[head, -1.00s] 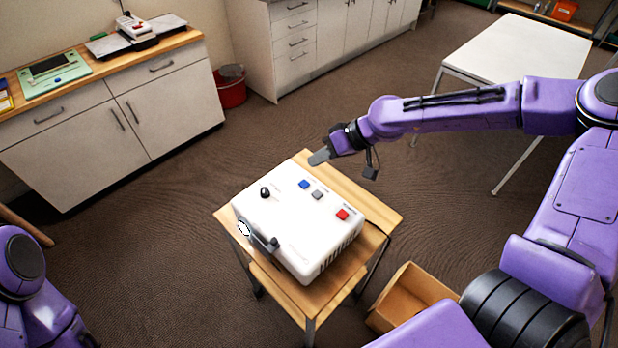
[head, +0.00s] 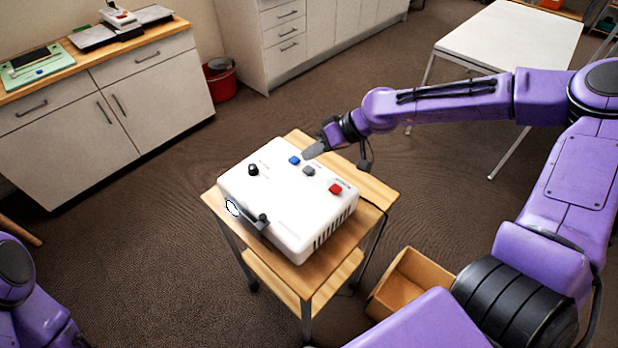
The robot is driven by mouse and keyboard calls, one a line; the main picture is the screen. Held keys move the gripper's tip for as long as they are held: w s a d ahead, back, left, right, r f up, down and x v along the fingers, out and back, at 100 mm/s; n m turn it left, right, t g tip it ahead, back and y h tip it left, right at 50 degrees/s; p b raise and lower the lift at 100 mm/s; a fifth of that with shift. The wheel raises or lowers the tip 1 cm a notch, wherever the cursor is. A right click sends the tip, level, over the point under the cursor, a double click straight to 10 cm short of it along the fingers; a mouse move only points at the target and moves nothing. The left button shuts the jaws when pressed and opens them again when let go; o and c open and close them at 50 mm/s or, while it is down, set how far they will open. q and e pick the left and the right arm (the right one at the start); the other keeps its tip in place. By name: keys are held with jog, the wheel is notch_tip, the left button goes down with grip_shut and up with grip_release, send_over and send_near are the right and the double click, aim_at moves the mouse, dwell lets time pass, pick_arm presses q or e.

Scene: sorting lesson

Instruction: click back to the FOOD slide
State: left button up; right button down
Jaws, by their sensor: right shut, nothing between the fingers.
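A white projector box (head: 270,208) stands on a small wooden cart (head: 375,190). On its top are a blue button (head: 294,160), a grey button (head: 308,171), a red button (head: 335,188) and a black knob (head: 253,169). The labels beside them are too small to read. My right gripper (head: 308,153) is shut and empty, its tip just beside the blue button, over the back edge of the box. I cannot tell whether it touches. Of my left arm only purple links show at the lower left; its gripper is out of view.
An open cardboard box (head: 405,287) stands on the floor right of the cart. A white table (head: 510,45) is at the back right. A cabinet with a wooden top (head: 110,62) is at the left, with a red bucket (head: 222,84) beside it.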

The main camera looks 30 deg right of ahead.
jog(key=shift+w+f+b, duration=0.2)
jog(key=shift+f+b, duration=0.15)
jog(key=shift+f, duration=0.7)
pick_arm(q)
jog(key=shift+w+f, duration=0.1)
jog(key=shift+f, duration=0.5)
pick_arm(e)
jog(key=shift+s+r, duration=0.1)
jog(key=shift+s, duration=0.05)
dwell(0.4)
pick_arm(q)
jog(key=shift+f, duration=0.2)
pick_arm(e)
jog(key=shift+f, duration=0.45)
pick_arm(q)
jog(key=shift+f+b, duration=0.2)
jog(key=shift+b, duration=0.15)
pick_arm(e)
jog(key=shift+f, duration=0.4)
pick_arm(q)
jog(key=shift+r+p, duration=0.9)
jog(key=shift+p, duration=0.05)
pick_arm(e)
jog(key=shift+r, duration=0.85)
